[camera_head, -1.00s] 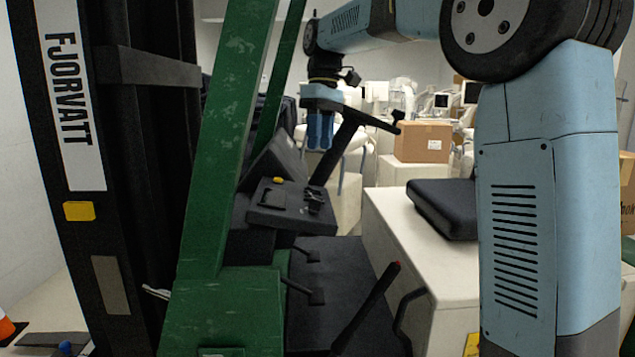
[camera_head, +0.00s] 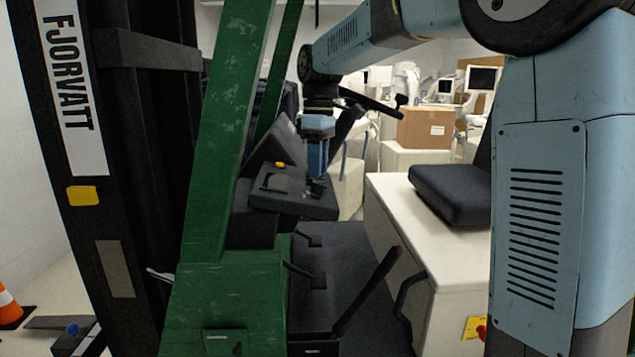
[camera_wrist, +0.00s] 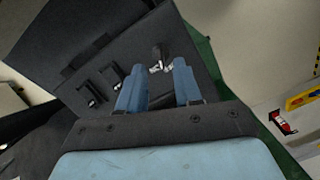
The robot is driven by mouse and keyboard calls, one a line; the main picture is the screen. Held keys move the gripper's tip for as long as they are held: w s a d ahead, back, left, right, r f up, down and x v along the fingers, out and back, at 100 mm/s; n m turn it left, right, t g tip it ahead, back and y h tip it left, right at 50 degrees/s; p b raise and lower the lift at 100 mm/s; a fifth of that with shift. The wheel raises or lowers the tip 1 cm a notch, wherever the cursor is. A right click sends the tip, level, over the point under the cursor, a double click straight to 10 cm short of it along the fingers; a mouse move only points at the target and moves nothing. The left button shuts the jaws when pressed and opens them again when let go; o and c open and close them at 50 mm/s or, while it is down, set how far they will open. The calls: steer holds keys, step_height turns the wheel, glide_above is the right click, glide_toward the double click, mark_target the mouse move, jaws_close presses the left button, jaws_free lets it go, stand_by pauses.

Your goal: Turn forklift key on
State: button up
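The forklift's dark control panel (camera_head: 266,200) is at the middle of the head view, behind the green frame post. My gripper (camera_head: 317,177) points down at the panel's right part. In the wrist view my gripper (camera_wrist: 161,68) has its two blue fingers apart, with a gap between them. In the head view the fingers hide that part of the panel.
A yellow button (camera_head: 280,165) and small black switches (camera_wrist: 113,75) are on the panel. The green post (camera_head: 222,130) stands left of it. The steering wheel (camera_head: 372,101) is behind my gripper. A black seat (camera_head: 450,190) is at the right. Levers (camera_head: 368,290) rise in front.

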mark_target(317, 189)
steer(key=shift+s+a+f, duration=0.1)
steer(key=shift+s+f, duration=0.05)
steer(key=shift+f, duration=2)
steer(key=shift+c, duration=0.5)
jaws_close()
